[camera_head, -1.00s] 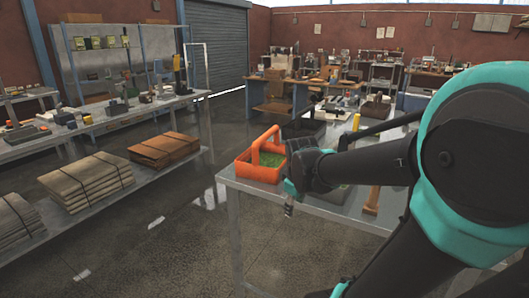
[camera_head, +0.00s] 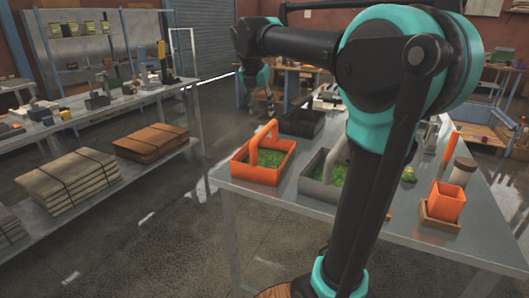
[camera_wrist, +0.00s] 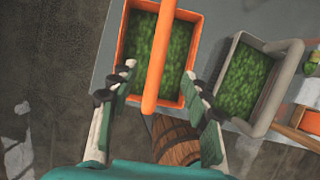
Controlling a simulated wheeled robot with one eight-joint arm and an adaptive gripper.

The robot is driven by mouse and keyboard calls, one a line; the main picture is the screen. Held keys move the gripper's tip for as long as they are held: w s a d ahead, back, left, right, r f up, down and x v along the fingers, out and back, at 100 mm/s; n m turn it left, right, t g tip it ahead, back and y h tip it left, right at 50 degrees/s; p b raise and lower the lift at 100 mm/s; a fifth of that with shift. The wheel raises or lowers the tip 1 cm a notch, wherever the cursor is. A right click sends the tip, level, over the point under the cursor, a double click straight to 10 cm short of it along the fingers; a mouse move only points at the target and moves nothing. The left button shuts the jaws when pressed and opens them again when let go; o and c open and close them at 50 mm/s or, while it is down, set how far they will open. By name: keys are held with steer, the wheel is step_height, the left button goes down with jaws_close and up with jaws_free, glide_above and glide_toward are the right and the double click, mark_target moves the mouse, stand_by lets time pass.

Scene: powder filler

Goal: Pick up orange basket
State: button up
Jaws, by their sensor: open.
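The orange basket (camera_head: 262,176) stands upright at the left end of the metal table, with an arched orange handle and green contents. It also shows in the wrist view (camera_wrist: 157,62), its handle running lengthwise across the middle. My gripper (camera_head: 263,103) is raised, pointing down, and appears behind and above the basket in the head view. In the wrist view my gripper (camera_wrist: 163,80) has its two fingers spread apart on either side of the basket's image. It is open and empty, and no contact with the handle shows.
A grey basket (camera_head: 312,190) with green contents stands close to the right of the orange one. A black tray (camera_head: 302,124) lies behind. An orange cup (camera_head: 447,203) sits in a wooden box at right. A wooden barrel (camera_wrist: 177,142) shows below the baskets in the wrist view.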

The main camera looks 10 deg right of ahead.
steer(key=x, duration=1.5)
steer(key=shift+f, duration=0.15)
steer(key=shift+a, duration=0.1)
jaws_close()
